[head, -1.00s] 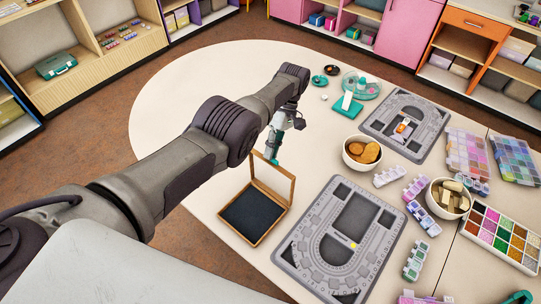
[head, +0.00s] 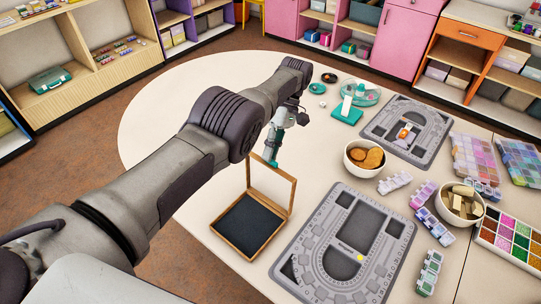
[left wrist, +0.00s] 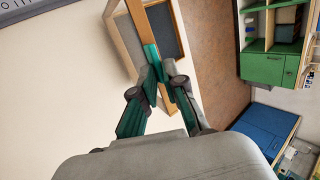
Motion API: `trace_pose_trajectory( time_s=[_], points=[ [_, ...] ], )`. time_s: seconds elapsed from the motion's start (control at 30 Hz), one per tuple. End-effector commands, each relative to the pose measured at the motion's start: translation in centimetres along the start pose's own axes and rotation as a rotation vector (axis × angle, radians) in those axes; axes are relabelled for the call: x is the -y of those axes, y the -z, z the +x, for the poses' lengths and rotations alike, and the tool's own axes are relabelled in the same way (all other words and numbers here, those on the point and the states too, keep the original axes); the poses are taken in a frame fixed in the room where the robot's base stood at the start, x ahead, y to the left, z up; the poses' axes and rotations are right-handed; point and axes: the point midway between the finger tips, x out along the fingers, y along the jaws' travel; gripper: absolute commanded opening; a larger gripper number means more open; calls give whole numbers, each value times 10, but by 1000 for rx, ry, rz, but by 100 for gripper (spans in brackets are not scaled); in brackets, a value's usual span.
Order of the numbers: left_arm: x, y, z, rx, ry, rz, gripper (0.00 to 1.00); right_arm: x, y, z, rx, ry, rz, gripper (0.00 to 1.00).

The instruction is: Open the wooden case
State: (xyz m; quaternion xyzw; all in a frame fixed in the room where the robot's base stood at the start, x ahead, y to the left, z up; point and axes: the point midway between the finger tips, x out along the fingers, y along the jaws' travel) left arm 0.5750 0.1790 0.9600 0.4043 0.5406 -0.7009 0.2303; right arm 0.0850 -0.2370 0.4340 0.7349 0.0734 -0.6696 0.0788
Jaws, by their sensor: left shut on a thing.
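The wooden case (head: 222,230) stands on the pale table with its dark-lined base flat. Its wood-framed clear lid (head: 294,196) stands raised, roughly upright, at the base's far edge. My left gripper (head: 271,158) is at the top edge of the lid, near its left corner. In the left wrist view, the teal fingers (left wrist: 157,75) are shut on the lid's wooden edge, with the dark lining (left wrist: 161,28) beyond it. The contact is partly hidden by the fingers. My right gripper is in neither view.
A grey bead board (head: 318,268) lies right of the case. A bowl of brown pieces (head: 364,156), a teal stand (head: 347,115) and a second board (head: 432,118) lie farther back. The table left of the lid is clear, beneath my left arm.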

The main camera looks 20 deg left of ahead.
Motion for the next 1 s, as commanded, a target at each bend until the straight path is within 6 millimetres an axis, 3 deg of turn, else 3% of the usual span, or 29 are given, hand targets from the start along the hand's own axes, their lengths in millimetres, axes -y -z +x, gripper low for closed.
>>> trace_pose_trajectory(
  time_s=[0.2,0.23,0.4,1.0],
  points=[
    [-1,-2,5,6,9,3,0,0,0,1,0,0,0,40],
    [-1,-2,5,6,9,3,14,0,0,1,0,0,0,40],
    [-1,-1,4,4,6,2,40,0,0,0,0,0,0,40],
    [0,0,0,1,1,0,40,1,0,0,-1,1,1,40]
  ],
)
